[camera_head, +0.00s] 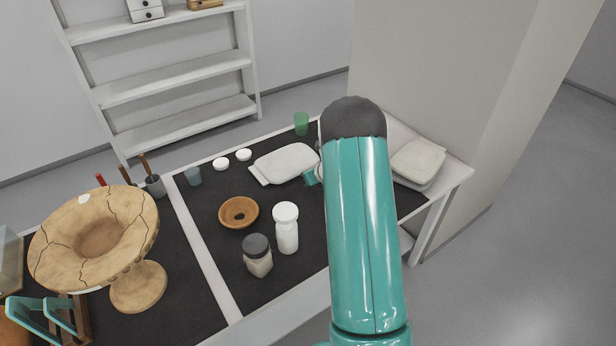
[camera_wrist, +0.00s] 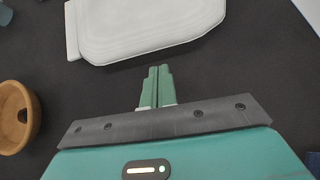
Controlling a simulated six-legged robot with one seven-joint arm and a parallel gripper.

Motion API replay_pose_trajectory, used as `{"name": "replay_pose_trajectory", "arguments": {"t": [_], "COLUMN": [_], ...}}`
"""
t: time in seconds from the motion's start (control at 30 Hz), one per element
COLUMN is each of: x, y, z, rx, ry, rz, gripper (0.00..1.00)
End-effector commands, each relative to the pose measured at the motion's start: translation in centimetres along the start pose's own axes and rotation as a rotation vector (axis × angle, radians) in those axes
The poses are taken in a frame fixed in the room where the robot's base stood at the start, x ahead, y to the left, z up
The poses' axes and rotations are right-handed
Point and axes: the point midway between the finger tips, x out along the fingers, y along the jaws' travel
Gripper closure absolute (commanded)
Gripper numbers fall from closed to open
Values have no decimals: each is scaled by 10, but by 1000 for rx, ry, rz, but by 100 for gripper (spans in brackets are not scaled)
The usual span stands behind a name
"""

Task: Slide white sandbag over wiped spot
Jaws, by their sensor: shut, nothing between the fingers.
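The white sandbag (camera_head: 286,162) lies flat on the dark mat towards the back of the table. In the wrist view the sandbag (camera_wrist: 145,27) fills the top, with a flat tab at its left end. My gripper (camera_wrist: 157,72) is shut and empty, its fingertips just short of the sandbag's near edge. In the head view my gripper (camera_head: 311,177) shows only in part beside the sandbag's right end, the rest hidden behind my teal arm. I cannot tell a wiped spot on the mat.
A brown ring dish (camera_head: 238,212), a white bottle (camera_head: 286,230) and a dark-lidded jar (camera_head: 257,257) stand in front of the sandbag. Two white lids (camera_head: 232,160) and a green cup (camera_head: 301,122) are near the back edge. A cracked pottery vessel (camera_head: 137,285) stands left.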

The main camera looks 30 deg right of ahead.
Motion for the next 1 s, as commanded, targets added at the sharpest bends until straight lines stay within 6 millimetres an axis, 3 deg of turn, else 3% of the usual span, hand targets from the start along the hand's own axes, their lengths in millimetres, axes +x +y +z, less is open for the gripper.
{"name": "replay_pose_trajectory", "arguments": {"t": [0.43, 0.6, 0.83, 0.93, 1.0], "x": [-80, -93, -96, -104, -116], "y": [-4, -3, -1, 10, 28], "z": [5, 5, 5, 15, 30], "rx": [-2, -1, -7, -66, -161], "ry": [-3, -2, -2, -10, -23], "rz": [-1, 0, 2, 20, 50], "gripper": [100, 100, 100, 100, 100]}}
